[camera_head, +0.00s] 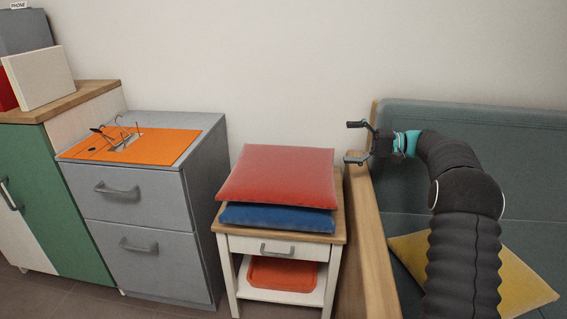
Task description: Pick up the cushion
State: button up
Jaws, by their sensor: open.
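A red cushion (278,176) lies flat on top of a blue cushion (277,218), both on a small side table (222,228) with a wooden top. A yellow cushion (522,285) lies on the seat of the teal sofa (540,140) at the right, partly hidden behind my arm. My gripper (352,142) is open and empty. In the picture it is up and to the right of the red cushion, near the top of the sofa's wooden armrest, and apart from the cushions.
An orange tray (283,274) sits on the table's lower shelf. The sofa's wooden armrest (371,250) stands right of the table. A grey drawer cabinet (140,215) stands left, with an orange mat (165,147) and glasses (120,130) on top. A green cabinet (75,190) is farther left.

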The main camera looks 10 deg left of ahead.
notch_tip(320, 180, down, 8)
jog(key=f, duration=0.1)
jog(key=shift+a+r, duration=0.2)
jog(key=shift+a, duration=1.65)
jog(key=shift+a+r, duration=0.2)
jog(key=shift+a, duration=1.6)
jog(key=shift+c, duration=0.2)
jog(key=c, duration=1.2)
